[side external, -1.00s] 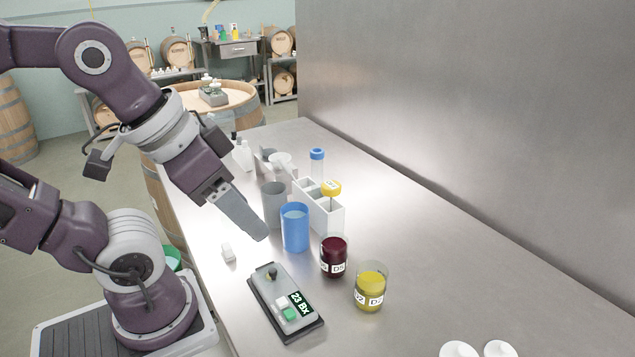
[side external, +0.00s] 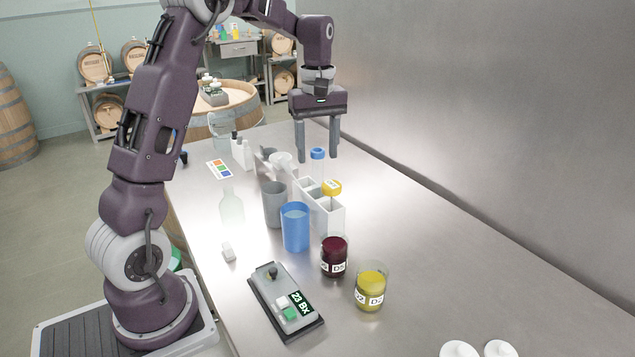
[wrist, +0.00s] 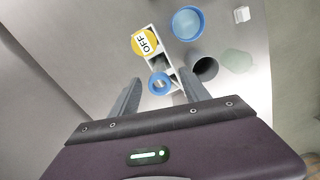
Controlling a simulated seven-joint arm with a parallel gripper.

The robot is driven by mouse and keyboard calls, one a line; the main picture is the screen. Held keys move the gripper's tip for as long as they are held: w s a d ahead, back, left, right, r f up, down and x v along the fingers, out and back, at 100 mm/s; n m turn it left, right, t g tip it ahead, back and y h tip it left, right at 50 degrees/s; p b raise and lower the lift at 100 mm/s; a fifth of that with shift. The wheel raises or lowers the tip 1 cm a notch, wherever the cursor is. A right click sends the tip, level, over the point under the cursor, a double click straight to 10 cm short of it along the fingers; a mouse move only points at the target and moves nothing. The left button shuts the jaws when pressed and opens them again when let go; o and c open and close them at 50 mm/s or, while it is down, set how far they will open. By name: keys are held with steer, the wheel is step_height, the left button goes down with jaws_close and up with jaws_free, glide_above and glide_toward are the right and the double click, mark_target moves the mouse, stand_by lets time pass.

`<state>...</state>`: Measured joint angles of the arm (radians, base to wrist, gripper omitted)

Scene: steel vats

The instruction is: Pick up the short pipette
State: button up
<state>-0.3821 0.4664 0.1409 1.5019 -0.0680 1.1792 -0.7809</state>
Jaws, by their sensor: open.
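A white rack (side external: 333,222) stands on the steel bench and also shows in the wrist view (wrist: 172,69). Two pipette-like pieces stand upright in it: one with a blue top (side external: 317,154) at the far end, one with a yellow labelled top (side external: 331,187) nearer. I cannot tell which is the short pipette; their lower parts are hidden in the rack. My gripper (side external: 318,158) points down, open and empty, at the blue-topped piece. In the wrist view the blue ring-shaped top (wrist: 159,84) appears between my fingertips (wrist: 160,88); the yellow top (wrist: 145,41) lies beyond them. Contact cannot be told.
A blue cup (side external: 295,230) and a grey cup (side external: 273,207) stand close beside the rack. A dark red jar (side external: 334,258), a yellow jar (side external: 370,290) and a meter (side external: 285,303) are nearer. A steel wall (side external: 470,120) rises behind. The bench's right side is mostly clear.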

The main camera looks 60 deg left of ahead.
mark_target(318, 172)
step_height(318, 172, down, 6)
steer(key=shift+w+a+f, duration=0.1)
steer(key=shift+f, duration=0.05)
jaws_close()
